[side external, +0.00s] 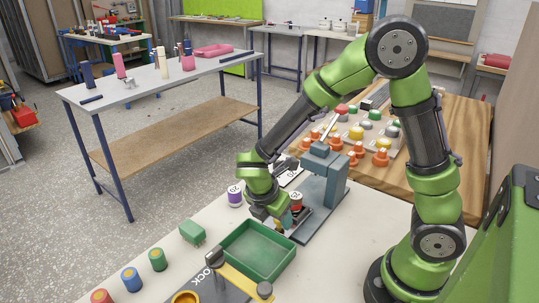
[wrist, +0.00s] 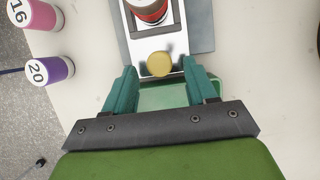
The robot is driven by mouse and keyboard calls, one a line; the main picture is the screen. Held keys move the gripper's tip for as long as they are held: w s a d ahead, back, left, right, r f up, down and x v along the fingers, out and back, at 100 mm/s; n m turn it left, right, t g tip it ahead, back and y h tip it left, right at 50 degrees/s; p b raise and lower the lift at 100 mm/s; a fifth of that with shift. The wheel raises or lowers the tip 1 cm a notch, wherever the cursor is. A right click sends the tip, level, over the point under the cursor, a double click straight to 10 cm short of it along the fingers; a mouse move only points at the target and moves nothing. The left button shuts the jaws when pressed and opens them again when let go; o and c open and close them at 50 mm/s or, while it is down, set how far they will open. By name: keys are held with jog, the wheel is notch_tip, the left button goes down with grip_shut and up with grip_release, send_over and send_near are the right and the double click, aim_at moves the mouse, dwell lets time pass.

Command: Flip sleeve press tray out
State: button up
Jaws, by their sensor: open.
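The grey-blue press (side external: 325,185) stands on the white bench. Its light metal tray (wrist: 142,48) extends toward my gripper and carries a round yellow knob (wrist: 160,64) near its end. A red sleeve with a white band (wrist: 150,12) stands on the tray behind the knob; it also shows under the press in the side view (side external: 296,201). My gripper (wrist: 160,68) is open, its teal fingers on either side of the knob in the wrist view. I cannot tell whether either finger touches it. In the side view my wrist partly hides the tray.
A green bin (side external: 262,250) sits just in front of the press. Purple (wrist: 50,70) and pink (wrist: 36,13) numbered sleeves stand to the left. A green block (side external: 192,232) and several coloured cylinders line the bench edge. A board with coloured buttons (side external: 362,130) lies behind.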

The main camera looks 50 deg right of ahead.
jog(key=v, duration=1.7)
jog(key=shift+f, duration=0.1)
